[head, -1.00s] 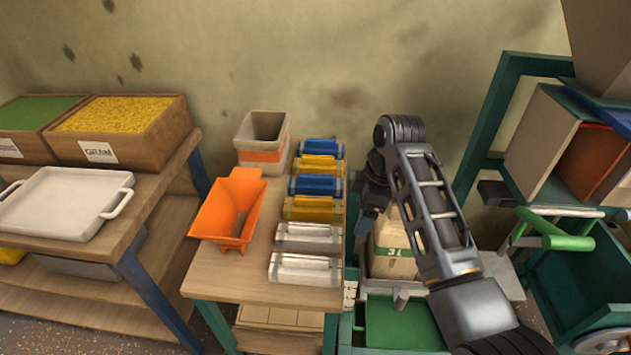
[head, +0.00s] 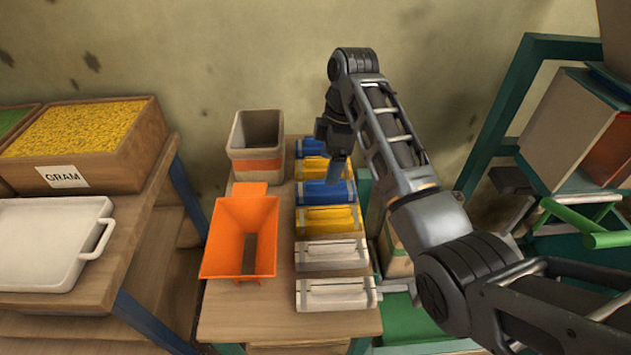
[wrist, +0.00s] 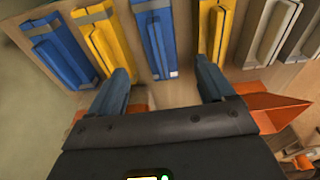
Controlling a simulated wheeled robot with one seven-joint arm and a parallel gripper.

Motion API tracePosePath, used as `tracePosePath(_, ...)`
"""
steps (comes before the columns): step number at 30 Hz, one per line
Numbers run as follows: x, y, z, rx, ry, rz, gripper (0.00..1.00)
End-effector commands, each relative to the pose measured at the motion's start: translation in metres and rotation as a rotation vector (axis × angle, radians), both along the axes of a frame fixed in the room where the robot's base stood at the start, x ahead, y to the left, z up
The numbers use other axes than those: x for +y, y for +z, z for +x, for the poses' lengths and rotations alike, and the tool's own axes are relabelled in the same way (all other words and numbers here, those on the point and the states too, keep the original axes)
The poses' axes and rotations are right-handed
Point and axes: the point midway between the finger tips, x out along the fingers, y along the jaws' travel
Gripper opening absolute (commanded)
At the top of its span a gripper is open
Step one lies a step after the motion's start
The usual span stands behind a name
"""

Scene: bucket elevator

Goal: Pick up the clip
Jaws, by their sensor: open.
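A row of clips lies on the small wooden table in the head view. From back to front they are a blue clip (head: 318,147), a yellow clip (head: 314,168), a second blue clip (head: 318,193), a second yellow clip (head: 330,219) and two white clips (head: 331,254) (head: 337,293). My gripper (head: 338,168) is open and empty, pointing down above the row near the second blue clip. In the wrist view, the second blue clip (wrist: 156,38) shows just beyond and between the fingertips of my gripper (wrist: 163,72). My gripper hides part of the back clips in the head view.
An orange scoop-like hopper (head: 243,235) and a beige bin with an orange band (head: 256,145) stand left of the clips. A white tray (head: 45,245) and a grain box (head: 85,150) are on the left bench. A green frame (head: 520,90) stands right.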

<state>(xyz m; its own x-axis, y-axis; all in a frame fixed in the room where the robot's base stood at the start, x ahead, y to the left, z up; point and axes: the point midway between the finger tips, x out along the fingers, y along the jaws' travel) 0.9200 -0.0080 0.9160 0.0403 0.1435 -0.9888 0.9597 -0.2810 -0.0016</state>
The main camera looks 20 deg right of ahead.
Motion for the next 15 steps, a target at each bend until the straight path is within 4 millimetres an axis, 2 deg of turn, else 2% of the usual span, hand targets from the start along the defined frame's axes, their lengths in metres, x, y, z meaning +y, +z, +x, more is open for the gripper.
tracePosePath(8, 0.004, -0.028, 0.001, 0.002, 0.000, 0.000, 0.82)
tracePosePath(15, 0.009, -0.061, 0.003, 0.001, -0.001, 0.000, 0.82)
